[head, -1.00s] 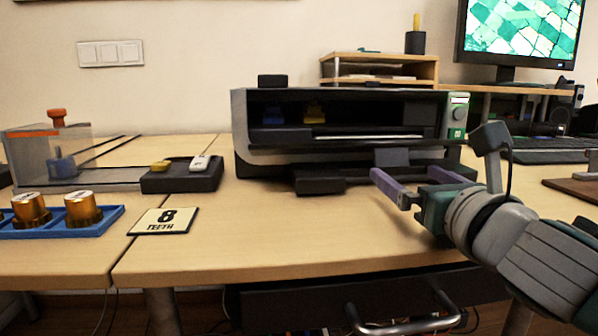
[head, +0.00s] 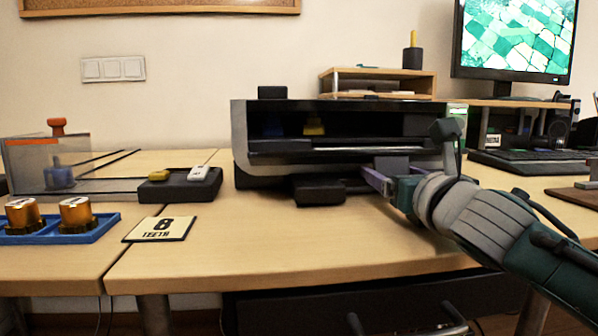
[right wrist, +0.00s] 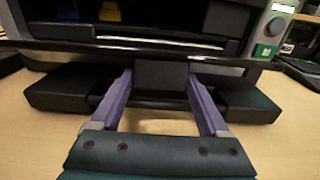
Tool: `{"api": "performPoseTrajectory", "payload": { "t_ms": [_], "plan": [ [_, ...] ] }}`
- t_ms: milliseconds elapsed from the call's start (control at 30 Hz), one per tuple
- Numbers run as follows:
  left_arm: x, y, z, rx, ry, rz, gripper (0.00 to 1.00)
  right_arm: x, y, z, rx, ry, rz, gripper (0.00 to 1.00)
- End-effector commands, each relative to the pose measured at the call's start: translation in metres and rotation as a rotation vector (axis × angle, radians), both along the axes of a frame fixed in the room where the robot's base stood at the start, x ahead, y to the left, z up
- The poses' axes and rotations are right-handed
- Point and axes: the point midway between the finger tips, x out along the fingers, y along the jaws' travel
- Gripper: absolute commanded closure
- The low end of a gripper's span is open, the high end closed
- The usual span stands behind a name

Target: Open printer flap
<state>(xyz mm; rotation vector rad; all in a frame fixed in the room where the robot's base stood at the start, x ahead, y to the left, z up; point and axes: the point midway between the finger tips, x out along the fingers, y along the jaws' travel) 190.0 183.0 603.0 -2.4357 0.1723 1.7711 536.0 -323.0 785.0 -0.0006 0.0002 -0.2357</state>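The printer (head: 240,140) stands at the back of the table, dark with a grey left side. Its wide dark front has blue and yellow shapes showing inside. A dark block-like tab (right wrist: 160,78) sticks out at the lower front, and it also shows in the head view (head: 391,163). My right gripper (right wrist: 159,82) is open, with its purple fingers either side of this tab. I cannot tell whether they touch it. In the head view the right gripper (head: 376,178) is at the printer's lower right front. My left gripper is not in view.
A dark block (head: 320,191) juts out low at the printer's front. To the left are a dark holder (head: 180,190) with yellow and white pieces, an "8 teeth" card (head: 160,229) and a blue tray (head: 100,228). The table in front of the printer is clear.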

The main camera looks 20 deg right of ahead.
Motion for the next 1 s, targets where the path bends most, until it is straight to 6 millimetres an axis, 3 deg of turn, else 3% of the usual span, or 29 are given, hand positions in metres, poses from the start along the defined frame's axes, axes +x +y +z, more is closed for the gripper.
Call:
{"api": "performPoseTrajectory", "payload": {
  "t_ms": [67, 667, 1000],
  "plan": [
    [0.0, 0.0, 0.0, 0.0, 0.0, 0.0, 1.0, -0.0001, 0.0, -0.0001, 0.0, 0.0, 0.0, 0.31],
    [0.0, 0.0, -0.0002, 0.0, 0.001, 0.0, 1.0, -0.0002, 0.0001, -0.0002, 0.001, 0.0, 0.0, 0.99],
    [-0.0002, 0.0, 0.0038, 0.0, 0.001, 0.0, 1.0, 0.0, 0.0002, 0.0022, 0.002, 0.004, 0.0, 1.0]
  ]
}}
